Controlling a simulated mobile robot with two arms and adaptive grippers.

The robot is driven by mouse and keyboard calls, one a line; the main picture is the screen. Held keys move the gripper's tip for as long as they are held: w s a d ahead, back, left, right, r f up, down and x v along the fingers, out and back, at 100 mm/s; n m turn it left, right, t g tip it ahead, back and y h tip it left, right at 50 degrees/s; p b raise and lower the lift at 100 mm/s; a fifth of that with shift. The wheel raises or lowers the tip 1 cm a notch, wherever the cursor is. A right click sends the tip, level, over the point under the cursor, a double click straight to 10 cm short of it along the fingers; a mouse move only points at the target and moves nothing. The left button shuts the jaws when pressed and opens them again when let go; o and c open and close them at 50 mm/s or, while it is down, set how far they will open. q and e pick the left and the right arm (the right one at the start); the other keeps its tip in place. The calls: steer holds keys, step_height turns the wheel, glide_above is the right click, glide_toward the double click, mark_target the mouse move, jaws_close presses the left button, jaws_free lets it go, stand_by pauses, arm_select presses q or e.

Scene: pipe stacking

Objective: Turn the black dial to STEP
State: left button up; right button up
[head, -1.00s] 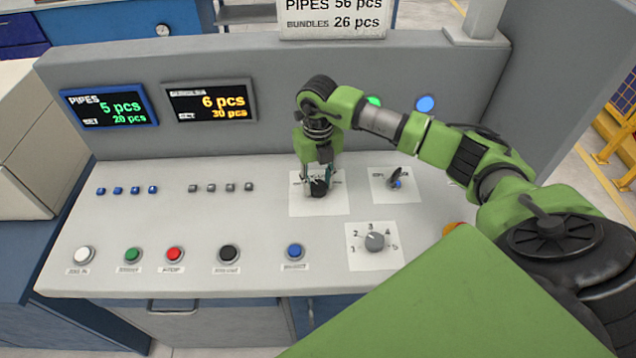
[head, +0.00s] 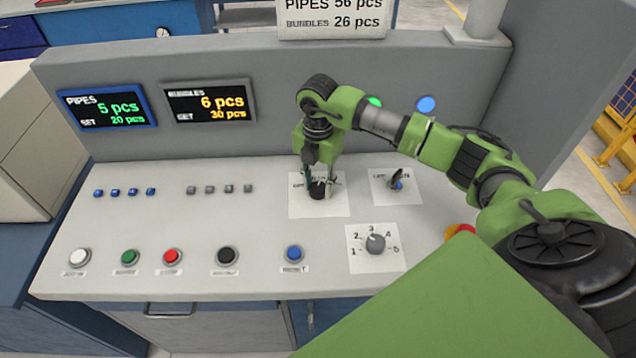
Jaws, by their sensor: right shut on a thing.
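The black dial (head: 317,192) sits on a white label plate (head: 320,208) in the middle of the sloped control panel. My right gripper (head: 318,186) points down from above and is shut on the dial, one finger on each side. The plate's lettering is partly covered by the fingers and too small to read, so I cannot tell which position the dial points to. My left gripper is not in view.
A second black switch (head: 397,180) stands on a plate to the right. A grey numbered knob (head: 375,243) is in front of it. Coloured push buttons, including a blue one (head: 293,254), line the front edge. Two counter displays (head: 208,102) are on the back wall.

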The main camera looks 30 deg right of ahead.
mark_target(318, 187)
steer(key=shift+w+m, duration=0.1)
steer(key=shift+m, duration=0.6)
steer(key=o, duration=1.1)
step_height(318, 187, up, 12)
stand_by(0.3)
